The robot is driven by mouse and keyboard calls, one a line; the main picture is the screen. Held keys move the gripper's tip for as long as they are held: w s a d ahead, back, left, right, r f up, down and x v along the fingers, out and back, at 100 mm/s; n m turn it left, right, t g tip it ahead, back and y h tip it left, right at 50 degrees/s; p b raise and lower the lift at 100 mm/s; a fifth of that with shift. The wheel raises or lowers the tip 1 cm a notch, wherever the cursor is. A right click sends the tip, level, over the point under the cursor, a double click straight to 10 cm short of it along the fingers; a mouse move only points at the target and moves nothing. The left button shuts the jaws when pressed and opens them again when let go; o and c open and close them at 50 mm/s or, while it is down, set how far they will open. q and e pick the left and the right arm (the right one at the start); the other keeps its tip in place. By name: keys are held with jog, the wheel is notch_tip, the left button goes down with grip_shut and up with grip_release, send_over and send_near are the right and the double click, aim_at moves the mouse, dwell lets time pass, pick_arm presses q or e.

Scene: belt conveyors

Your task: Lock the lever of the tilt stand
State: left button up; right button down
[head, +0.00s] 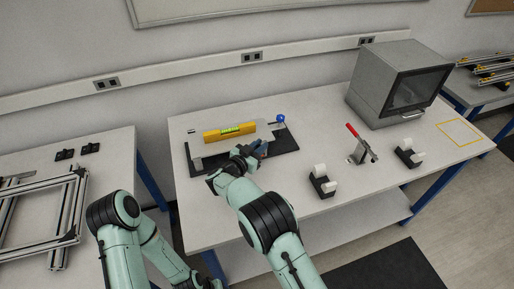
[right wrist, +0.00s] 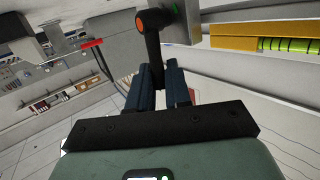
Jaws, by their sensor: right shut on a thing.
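The tilt stand (head: 283,143) stands on the middle table in the head view, with a dark base and a blue ball knob (head: 280,118) at its right. A yellow spirit level (head: 230,132) lies on its top plate and shows at the upper right of the right wrist view (right wrist: 235,38). My right gripper (head: 257,151) is at the stand's front side. In the right wrist view its fingers (right wrist: 160,80) are shut on the black lever (right wrist: 152,48), which has an orange end cap (right wrist: 150,21). The gripper hides much of the lever in the head view.
A grey box with a dark door (head: 385,75) stands behind. An aluminium frame (head: 62,215) lies on the left table.

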jog(key=shift+w+d+r+m+g+y, duration=0.1)
jog(key=shift+w+d+m+g+y, duration=0.1)
jog(key=shift+d+m+g+y, duration=0.5)
jog(key=shift+w+d+m+g+y, duration=0.15)
jog(key=shift+d+m+g+y, duration=0.3)
jog(key=shift+y, duration=0.45)
jog(key=c, duration=1.1)
grip_release()
